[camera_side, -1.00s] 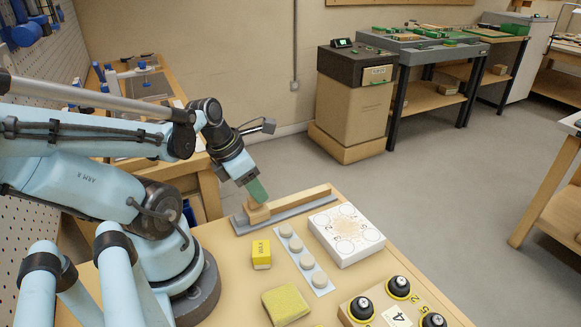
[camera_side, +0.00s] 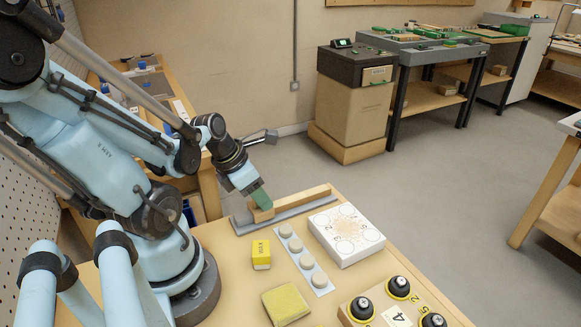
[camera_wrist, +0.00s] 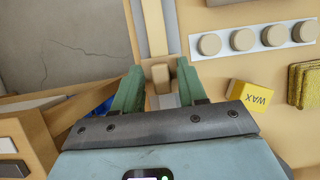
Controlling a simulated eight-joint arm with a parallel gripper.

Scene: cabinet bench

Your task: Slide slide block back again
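The slide block (camera_side: 263,214), a small light-wood block, sits on a grey rail (camera_side: 285,219) near the bench's back edge. A long wooden bar (camera_side: 303,201) runs along the rail. My gripper (camera_side: 261,200) is down at the rail's left end and partly hides the block in the side view. In the wrist view, the green fingers of my gripper (camera_wrist: 159,88) stand on either side of the slide block (camera_wrist: 161,74). Narrow gaps show between the fingers and the block, so the gripper looks open around it. The wooden bar (camera_wrist: 153,28) runs away beyond the block.
A yellow wax block (camera_side: 261,254), a white strip with several round pegs (camera_side: 295,246) and a white box (camera_side: 346,235) lie nearby. A yellow sponge (camera_side: 285,305) and a board with black knobs (camera_side: 362,308) are farther forward. Open floor lies beyond the bench's back edge.

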